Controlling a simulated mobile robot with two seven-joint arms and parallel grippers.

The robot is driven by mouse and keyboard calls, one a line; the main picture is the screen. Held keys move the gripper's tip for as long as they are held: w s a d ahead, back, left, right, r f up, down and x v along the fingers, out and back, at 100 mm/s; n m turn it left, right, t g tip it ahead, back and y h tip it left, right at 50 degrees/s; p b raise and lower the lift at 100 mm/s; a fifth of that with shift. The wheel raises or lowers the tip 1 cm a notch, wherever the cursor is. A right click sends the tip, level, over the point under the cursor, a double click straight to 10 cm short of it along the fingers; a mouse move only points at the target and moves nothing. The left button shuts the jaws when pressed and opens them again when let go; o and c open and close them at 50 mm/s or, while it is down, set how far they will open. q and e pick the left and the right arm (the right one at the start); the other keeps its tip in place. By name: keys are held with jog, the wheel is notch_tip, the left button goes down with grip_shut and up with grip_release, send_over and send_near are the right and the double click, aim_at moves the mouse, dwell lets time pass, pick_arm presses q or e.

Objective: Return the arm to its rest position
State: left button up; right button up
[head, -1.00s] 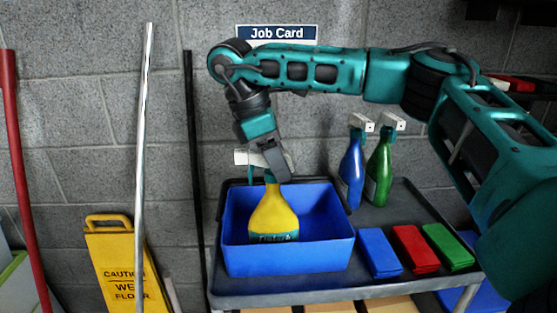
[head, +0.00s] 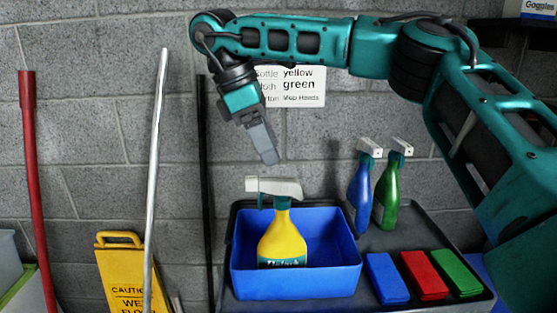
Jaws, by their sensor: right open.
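My right arm comes in from the right and bends down at the upper middle of the head view. Its gripper (head: 271,158) is open and empty, a little above the white spray head of the yellow spray bottle and apart from it. The yellow spray bottle (head: 282,241) stands upright in the blue bin (head: 338,281) on the grey cart. My left gripper is not in view.
A job card (head: 298,88) hangs behind my arm. Poles and a yellow floor sign (head: 124,272) stand left.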

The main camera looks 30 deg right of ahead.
jog(key=shift+v, duration=1.1)
